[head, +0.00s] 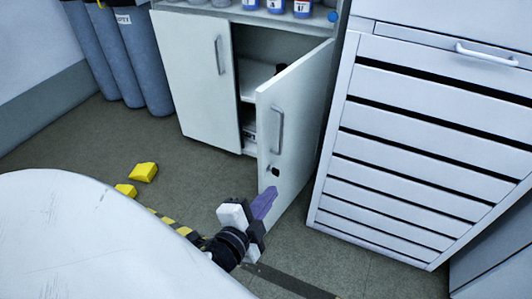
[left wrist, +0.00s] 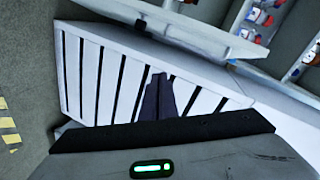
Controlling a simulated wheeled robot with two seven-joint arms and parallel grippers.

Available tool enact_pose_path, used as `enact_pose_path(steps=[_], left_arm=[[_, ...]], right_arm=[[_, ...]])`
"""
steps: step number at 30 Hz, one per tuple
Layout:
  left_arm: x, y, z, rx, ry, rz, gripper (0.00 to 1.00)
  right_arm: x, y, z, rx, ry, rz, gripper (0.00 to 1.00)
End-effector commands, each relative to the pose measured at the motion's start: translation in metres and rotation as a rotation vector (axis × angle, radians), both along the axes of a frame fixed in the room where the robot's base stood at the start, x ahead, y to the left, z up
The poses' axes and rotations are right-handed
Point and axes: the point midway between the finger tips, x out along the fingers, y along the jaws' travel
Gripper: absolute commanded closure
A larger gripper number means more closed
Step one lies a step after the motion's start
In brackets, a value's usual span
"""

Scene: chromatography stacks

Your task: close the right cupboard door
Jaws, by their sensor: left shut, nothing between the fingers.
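The right cupboard door (head: 297,120) is white with a vertical bar handle (head: 277,130) and stands open, swung out from the cupboard. Its outer face is towards me. The left cupboard door (head: 190,70) is shut. My left gripper (head: 264,202) has purple fingers, shut and empty, and overlaps the lower part of the open door in the head view. I cannot tell whether they touch. The fingers also show in the left wrist view (left wrist: 158,97), in front of the slatted drawer unit. My right gripper is not in view.
The white drawer unit (head: 420,140) stands close to the right of the open door. Blue-grey cylinders (head: 118,60) stand at the back left. Yellow blocks (head: 144,172) lie on the floor at left. Bottles (head: 276,6) stand above the cupboard.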

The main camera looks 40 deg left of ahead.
Motion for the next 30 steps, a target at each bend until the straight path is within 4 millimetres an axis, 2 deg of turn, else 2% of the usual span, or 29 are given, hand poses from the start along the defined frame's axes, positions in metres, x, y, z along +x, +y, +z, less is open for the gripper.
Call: enact_pose_path(steps=[1, 7, 13, 17, 27, 29, 30], left_arm=[[0.006, 0.007, -0.014, 0.100, -0.042, 0.002, 1.00], [0.016, 0.025, 0.004, 0.411, -0.127, 0.017, 1.00], [0.021, 0.031, 0.016, 0.519, -0.149, 0.026, 1.00], [0.036, 0.035, 0.020, 0.523, -0.151, 0.025, 1.00], [0.105, 0.055, 0.019, 0.523, -0.151, 0.026, 1.00], [0.116, 0.059, 0.019, 0.522, -0.150, 0.027, 1.00], [0.115, 0.066, 0.016, 0.525, -0.145, 0.027, 1.00]], right_arm=[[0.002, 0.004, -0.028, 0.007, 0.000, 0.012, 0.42], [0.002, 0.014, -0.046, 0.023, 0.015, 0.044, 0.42], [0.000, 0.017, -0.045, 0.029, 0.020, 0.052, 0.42], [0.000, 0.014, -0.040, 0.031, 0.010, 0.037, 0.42], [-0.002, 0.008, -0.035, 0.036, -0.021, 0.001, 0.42], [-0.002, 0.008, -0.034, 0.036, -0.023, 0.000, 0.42], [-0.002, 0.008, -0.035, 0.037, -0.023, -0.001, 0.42]])
